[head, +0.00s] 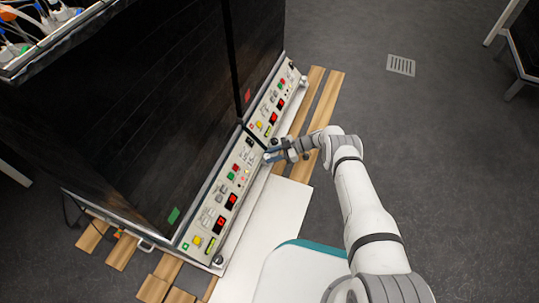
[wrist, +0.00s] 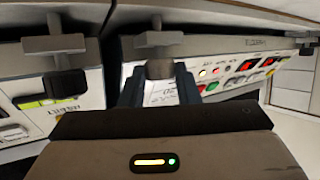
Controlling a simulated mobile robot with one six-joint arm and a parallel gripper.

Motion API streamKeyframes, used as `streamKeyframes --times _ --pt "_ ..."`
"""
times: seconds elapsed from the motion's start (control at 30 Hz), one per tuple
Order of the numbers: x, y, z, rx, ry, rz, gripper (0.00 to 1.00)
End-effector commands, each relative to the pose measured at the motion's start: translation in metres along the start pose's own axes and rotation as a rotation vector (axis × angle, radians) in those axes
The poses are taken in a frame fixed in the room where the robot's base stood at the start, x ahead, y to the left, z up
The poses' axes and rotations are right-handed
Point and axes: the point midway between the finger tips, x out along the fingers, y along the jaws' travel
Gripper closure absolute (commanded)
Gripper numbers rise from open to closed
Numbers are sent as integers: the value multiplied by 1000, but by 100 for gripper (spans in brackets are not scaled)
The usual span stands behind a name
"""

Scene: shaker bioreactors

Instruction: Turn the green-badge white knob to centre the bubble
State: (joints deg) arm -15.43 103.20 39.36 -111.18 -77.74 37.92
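The near black shaker cabinet (head: 130,120) carries a green badge (head: 173,215) low on its front, above a white control panel (head: 238,166). My gripper (head: 271,156) is at the right end of this panel, beside the neighbouring machine. No green badge shows on this knob. A yellow-green strip, possibly a level (wrist: 45,103), shows at left; its bubble is too small to read.
A second cabinet with a red badge (head: 247,96) and a similar panel (head: 275,105) adjoins it. Wooden slats (head: 325,105) and a white board (head: 270,225) lie below.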

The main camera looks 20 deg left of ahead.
Motion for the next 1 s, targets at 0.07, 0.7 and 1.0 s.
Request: streamKeyframes --times 0.07,0.7,1.0 --pt "-2 2 0 -1 -2 6 65" --pt "-55 2 -1 -1 -1 7 63" --pt "-80 2 0 -1 -1 5 63"
